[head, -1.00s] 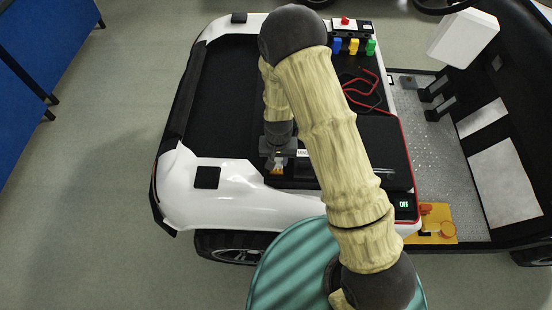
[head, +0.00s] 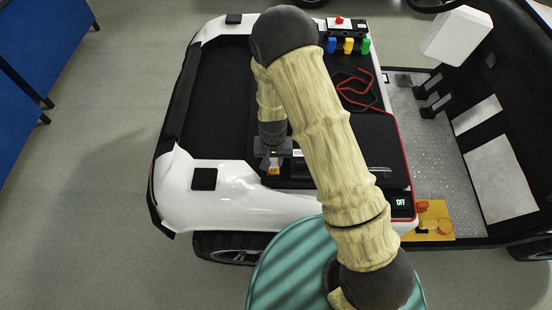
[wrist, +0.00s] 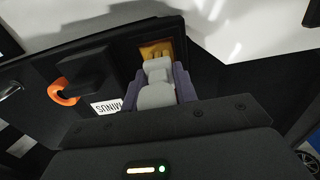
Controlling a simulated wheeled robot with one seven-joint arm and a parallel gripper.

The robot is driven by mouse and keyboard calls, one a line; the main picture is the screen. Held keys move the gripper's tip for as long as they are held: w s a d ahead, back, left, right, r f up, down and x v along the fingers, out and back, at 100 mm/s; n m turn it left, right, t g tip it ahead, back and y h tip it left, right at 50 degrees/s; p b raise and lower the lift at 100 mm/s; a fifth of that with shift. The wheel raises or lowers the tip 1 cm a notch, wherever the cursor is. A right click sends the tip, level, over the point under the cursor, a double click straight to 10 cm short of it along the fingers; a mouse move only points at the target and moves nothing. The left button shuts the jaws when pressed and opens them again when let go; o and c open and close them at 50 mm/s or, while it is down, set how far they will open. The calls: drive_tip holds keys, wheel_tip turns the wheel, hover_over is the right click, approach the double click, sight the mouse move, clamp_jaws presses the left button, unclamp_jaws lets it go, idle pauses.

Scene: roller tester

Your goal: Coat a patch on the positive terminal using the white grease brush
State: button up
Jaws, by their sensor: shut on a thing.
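My gripper (wrist: 156,85) is shut on the white grease brush (wrist: 157,92), whose pale handle sits between two purple-grey fingers in the wrist view. The brush points away from the wrist, with its front end against or just over an orange-tan patch (wrist: 156,50). I cannot tell whether that patch is bristles or a terminal surface. Beside it is a black block with an orange ring (wrist: 63,91) and a label reading MINUS (wrist: 108,106), upside down. No plus label is readable.
The white-and-black cart (head: 240,205) fills the middle. A red cable (head: 357,92) and blue, yellow and green pieces (head: 348,46) lie farther back. A green OFF display (head: 401,202) and a yellow plate with an orange knob (head: 431,222) are at right.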

drive_tip(key=shift+a, duration=0.1)
drive_tip(key=shift+a+f, duration=0.1)
drive_tip(key=shift+a, duration=0.65)
drive_tip(key=shift+d, duration=0.1)
drive_tip(key=shift+d+f, duration=0.15)
drive_tip(key=shift+d, duration=0.65)
drive_tip(key=shift+d, duration=0.85)
drive_tip(key=shift+r, duration=0.2)
